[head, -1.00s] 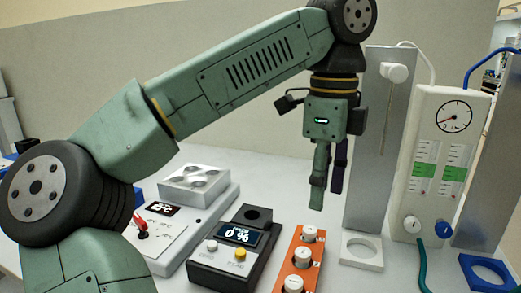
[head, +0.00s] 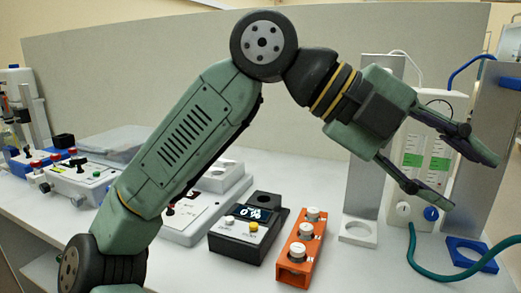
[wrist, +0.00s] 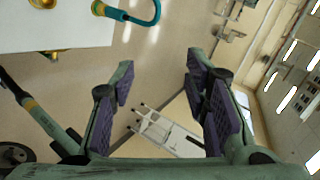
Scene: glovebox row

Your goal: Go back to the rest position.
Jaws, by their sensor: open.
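My gripper (head: 462,172) is open and empty, raised above the bench at the right in the head view, in front of the flow panel. Its fingers point to the right and slightly down. In the wrist view, my gripper (wrist: 162,105) shows two spread fingers with purple pads and nothing between them. Beyond them lie the room floor (wrist: 155,70) and a white stool-like object (wrist: 170,135).
On the bench stand a black device with a display (head: 247,228), an orange rack with white-capped vials (head: 300,252), a white ring stand (head: 358,232) and a blue ring stand (head: 470,252). A teal hose (head: 440,274) curves at the right. The gauge panel (head: 398,196) is partly hidden behind my gripper.

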